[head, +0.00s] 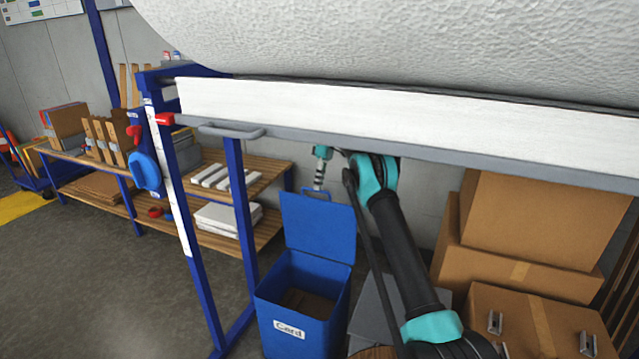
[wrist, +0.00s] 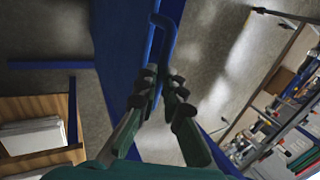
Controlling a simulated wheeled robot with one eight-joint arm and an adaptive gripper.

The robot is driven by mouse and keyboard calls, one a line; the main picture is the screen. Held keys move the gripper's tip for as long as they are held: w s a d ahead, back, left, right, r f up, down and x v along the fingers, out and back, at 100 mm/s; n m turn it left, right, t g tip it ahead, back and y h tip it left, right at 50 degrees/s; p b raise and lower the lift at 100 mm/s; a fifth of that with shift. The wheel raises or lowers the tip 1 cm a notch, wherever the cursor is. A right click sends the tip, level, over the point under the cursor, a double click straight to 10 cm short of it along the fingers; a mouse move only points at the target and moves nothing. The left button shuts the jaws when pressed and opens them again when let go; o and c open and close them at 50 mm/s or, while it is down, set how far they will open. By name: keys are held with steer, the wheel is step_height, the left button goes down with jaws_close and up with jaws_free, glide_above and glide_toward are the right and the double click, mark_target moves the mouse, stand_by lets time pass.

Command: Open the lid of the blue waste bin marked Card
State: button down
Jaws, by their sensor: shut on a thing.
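The blue waste bin (head: 333,312) marked Card stands on the floor, with brown material inside. Its blue lid (head: 318,228) is raised and stands nearly upright at the back, so the bin's mouth is open. My gripper (head: 319,183) is at the lid's top edge, by its blue handle. In the wrist view, my gripper (wrist: 160,88) is closed around the blue handle (wrist: 170,35), beside the blue lid panel (wrist: 115,45).
A blue frame with a white beam (head: 400,120) carries a large white roll (head: 420,40) above and in front of the bin. Cardboard boxes (head: 525,255) are stacked at right. A wooden shelf (head: 265,170) stands at left. Grey floor (head: 100,290) is clear at front left.

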steer(key=shift+w+d+f, duration=0.25)
steer(key=shift+f, duration=0.25)
steer(key=shift+w+d+f, duration=0.2)
steer(key=shift+f, duration=0.3)
steer(key=c, duration=1.3)
jaws_free()
steer(key=shift+w+f, duration=0.2)
steer(key=shift+f, duration=0.05)
steer(key=shift+c, duration=1.4)
steer(key=shift+s+a+r, duration=0.1)
steer(key=shift+a+r, duration=0.05)
